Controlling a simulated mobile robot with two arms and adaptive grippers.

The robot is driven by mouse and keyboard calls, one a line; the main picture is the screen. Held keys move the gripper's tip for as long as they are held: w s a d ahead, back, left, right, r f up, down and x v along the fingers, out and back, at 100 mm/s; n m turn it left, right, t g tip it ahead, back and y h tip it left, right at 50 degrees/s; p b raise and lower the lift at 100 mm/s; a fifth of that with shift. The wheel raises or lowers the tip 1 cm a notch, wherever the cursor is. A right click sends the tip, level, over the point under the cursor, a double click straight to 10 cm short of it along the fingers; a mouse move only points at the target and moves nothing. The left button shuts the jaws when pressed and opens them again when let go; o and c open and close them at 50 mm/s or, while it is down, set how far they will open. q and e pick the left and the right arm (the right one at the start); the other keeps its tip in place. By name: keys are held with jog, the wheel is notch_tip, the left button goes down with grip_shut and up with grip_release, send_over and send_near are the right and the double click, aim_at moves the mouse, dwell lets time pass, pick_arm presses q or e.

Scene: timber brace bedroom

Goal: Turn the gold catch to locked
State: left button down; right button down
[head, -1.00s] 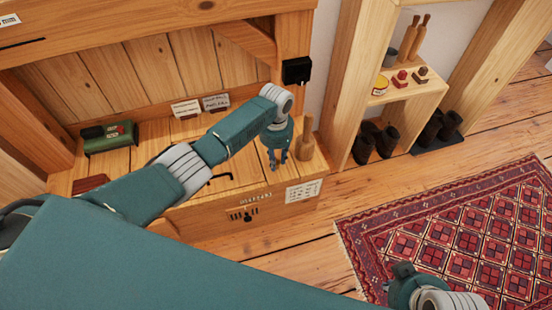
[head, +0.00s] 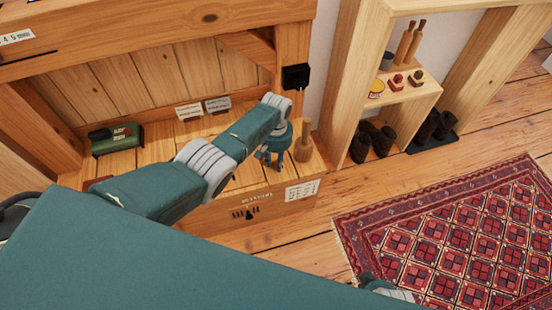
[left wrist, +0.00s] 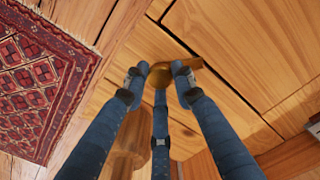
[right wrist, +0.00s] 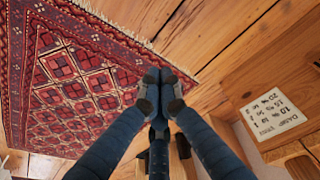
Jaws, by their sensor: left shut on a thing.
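The gold catch (left wrist: 160,75) shows between my left fingertips in the left wrist view, with a short arm pointing right. It lies on the wooden lid (left wrist: 235,45), close to a dark seam. My left gripper (left wrist: 160,76) is shut on it. In the head view my left gripper (head: 272,160) is low over the right end of the wooden bench-chest (head: 225,215), and the catch is hidden there.
A wooden peg (head: 304,145) stands just right of my left gripper. A green box (head: 118,139) and small cards (head: 190,111) sit farther back. A list (head: 301,190) is on the chest front. Shelves (head: 400,95) with boots (head: 372,141) and a red rug (head: 455,235) lie right.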

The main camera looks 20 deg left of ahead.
pick_arm(q)
jog(key=shift+d+n, duration=0.1)
jog(key=shift+n, duration=0.8)
jog(key=n, duration=0.2)
jog(key=shift+n+p, duration=0.4)
jog(key=shift+n, duration=1.9)
pick_arm(e)
jog(key=shift+s+d+f, duration=0.1)
jog(key=shift+s+f, duration=0.35)
jog(key=shift+f, duration=0.25)
jog(key=shift+s+d+f, duration=0.1)
jog(key=shift+s+f, duration=0.3)
jog(key=shift+f, duration=0.25)
jog(key=shift+s+f, duration=0.45)
jog(key=shift+f, duration=0.25)
pick_arm(q)
jog(key=c, duration=1.4)
grip_release()
pick_arm(e)
jog(key=shift+a, duration=0.15)
pick_arm(q)
jog(key=shift+r, duration=0.1)
